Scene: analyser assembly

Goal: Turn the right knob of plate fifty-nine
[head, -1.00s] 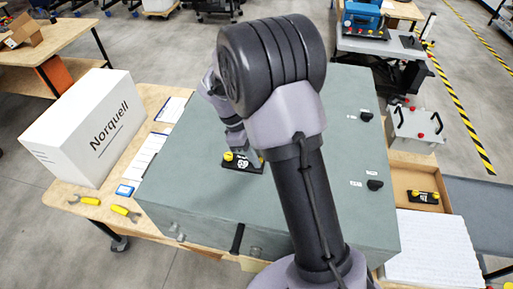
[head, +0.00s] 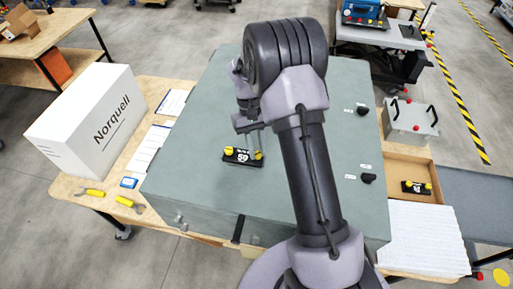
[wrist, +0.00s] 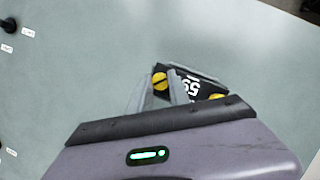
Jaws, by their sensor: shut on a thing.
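Plate fifty-nine (head: 240,160) is a small black plate with a white "59" mark, lying on the large grey-green cabinet top. It has a yellow left knob (head: 228,151) and a yellow right knob (head: 258,155). My gripper (head: 255,152) reaches down over the plate's right end and is shut on the right knob. In the wrist view the plate (wrist: 190,78) appears upside down. There the right knob (wrist: 159,82) shows between the fingertips, and the left knob (wrist: 217,97) is partly hidden behind my gripper's body.
Black knobs (head: 368,178) with small labels stand at the cabinet's right side. A white Norquell box (head: 85,118) and yellow-handled tools (head: 128,203) lie left. The cabinet top around plate fifty-nine is clear.

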